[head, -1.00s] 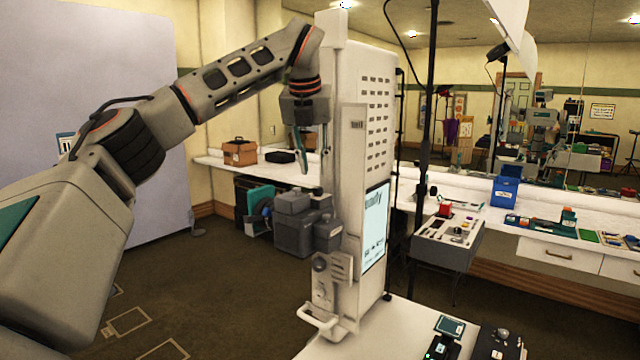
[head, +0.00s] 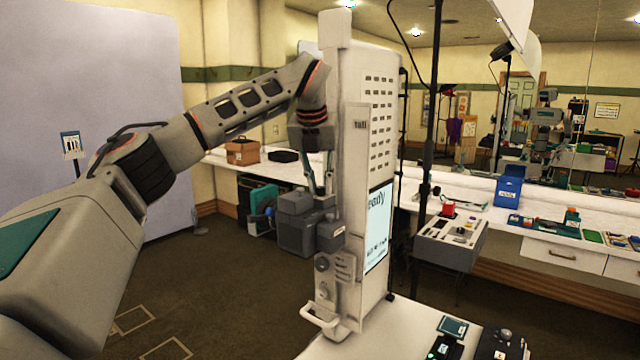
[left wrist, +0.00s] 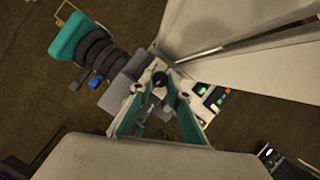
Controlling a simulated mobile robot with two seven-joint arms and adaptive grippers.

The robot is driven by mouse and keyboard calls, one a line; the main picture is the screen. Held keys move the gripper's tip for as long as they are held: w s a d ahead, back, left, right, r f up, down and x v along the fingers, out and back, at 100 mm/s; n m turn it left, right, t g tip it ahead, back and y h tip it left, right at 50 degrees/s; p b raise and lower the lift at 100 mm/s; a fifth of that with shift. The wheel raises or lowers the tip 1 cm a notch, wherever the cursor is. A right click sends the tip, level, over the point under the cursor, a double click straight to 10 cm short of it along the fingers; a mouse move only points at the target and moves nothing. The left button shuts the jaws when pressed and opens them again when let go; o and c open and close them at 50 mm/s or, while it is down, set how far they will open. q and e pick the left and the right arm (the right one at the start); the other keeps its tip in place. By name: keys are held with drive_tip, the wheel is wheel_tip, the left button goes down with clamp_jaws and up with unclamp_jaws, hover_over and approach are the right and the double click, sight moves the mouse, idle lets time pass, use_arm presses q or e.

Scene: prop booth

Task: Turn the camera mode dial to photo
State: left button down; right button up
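The camera (head: 296,233) is a dark grey, boxy body beside the tall white cabinet. In the left wrist view, its grey body (left wrist: 120,92) has a teal-ended, ribbed black part (left wrist: 98,58) at its upper left. A round black knob (left wrist: 159,80), which looks like the mode dial, shows there between my fingertips; its setting is unreadable. My left gripper (head: 320,190) points down just above the camera top. It also shows in the left wrist view (left wrist: 155,86), with its teal fingers apart around the knob. I cannot tell whether they touch it. My right gripper is out of view.
The tall white cabinet (head: 370,130) stands close to the right of my left gripper. A grey control box (head: 449,243) stands farther right. A white counter (head: 470,189) runs along the mirrored wall. Open carpet (head: 235,290) lies in front of the camera.

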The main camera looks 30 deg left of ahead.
use_arm(q)
drive_tip(key=shift+m, duration=0.4)
drive_tip(key=shift+a+m+h, duration=0.15)
drive_tip(key=shift+m+h, duration=0.25)
drive_tip(key=shift+m, duration=0.3)
drive_tip(key=m+h, duration=0.1)
drive_tip(key=m, duration=0.2)
drive_tip(key=shift+a, duration=0.1)
drive_tip(key=m+h, duration=0.1)
drive_tip(key=m, duration=0.2)
drive_tip(key=m+h, duration=0.1)
drive_tip(key=m, duration=0.2)
drive_tip(key=shift+w+a+m+g+h, duration=0.1)
drive_tip(key=shift+a+m+g+h, duration=0.1)
drive_tip(key=shift+m+g+h, duration=0.15)
drive_tip(key=c, duration=2.2)
unclamp_jaws()
